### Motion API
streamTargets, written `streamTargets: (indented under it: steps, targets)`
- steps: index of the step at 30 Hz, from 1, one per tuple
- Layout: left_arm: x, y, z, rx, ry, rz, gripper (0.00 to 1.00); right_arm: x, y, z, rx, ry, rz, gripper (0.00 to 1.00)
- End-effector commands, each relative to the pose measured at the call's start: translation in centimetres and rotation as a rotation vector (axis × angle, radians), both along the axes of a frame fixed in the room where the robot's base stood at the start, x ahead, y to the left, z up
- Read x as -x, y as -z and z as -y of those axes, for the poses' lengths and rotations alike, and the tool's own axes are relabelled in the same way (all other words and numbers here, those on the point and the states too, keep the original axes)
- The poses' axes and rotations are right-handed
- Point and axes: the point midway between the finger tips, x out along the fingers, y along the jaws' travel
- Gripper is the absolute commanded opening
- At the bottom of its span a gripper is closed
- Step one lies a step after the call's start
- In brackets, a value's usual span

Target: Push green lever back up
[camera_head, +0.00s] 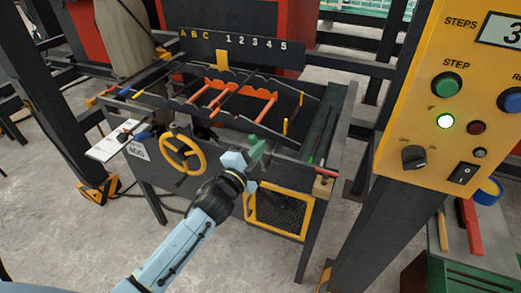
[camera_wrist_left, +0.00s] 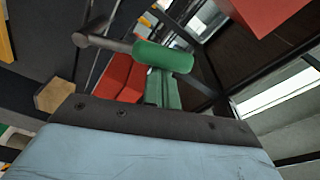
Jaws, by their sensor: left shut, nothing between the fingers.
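The green lever (camera_head: 259,146) is at the front edge of the dark rebar bench, right of the yellow handwheel. In the left wrist view its green cylindrical grip (camera_wrist_left: 165,56) shows close ahead, with a grey rod (camera_wrist_left: 100,42) running left from it and a green upright part below. My left gripper (camera_head: 249,164) is shut with nothing held, right at the lever in the head view. I cannot tell whether it touches the lever. In the wrist view my pale blue gripper body covers the lower part and hides what lies behind it. My right gripper is not in view.
The yellow handwheel (camera_head: 183,153) is close left of my left arm. A yellow-framed mesh panel (camera_head: 278,212) is below the lever. The bench (camera_head: 322,125) carries orange bars. A yellow control box (camera_head: 432,90) on a dark post stands at the right.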

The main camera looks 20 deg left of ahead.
Motion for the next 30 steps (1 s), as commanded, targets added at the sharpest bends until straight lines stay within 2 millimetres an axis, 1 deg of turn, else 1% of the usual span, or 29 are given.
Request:
streamTargets:
  steps: [15, 17, 20, 23, 25, 30]
  targets:
    - [0.0, -0.1, 0.2, 0.005, 0.0, -0.001, 0.0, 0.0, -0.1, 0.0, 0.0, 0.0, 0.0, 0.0]
    - [-0.1, -0.3, 0.6, 0.006, 0.001, 0.0, 0.0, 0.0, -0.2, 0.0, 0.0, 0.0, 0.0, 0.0]
    - [-0.3, -0.9, 1.9, 0.008, 0.002, 0.001, 0.0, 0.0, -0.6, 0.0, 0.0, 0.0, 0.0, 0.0]
    - [-0.5, -1.6, 3.9, 0.012, 0.001, 0.001, 0.0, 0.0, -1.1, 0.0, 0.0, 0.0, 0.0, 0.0]
    - [1.2, -1.1, 3.4, 0.004, 0.0, -0.004, 0.0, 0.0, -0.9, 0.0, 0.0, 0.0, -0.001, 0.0]
    - [4.9, -0.9, 2.9, 0.004, 0.0, -0.004, 0.0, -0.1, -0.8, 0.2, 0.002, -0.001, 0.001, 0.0]
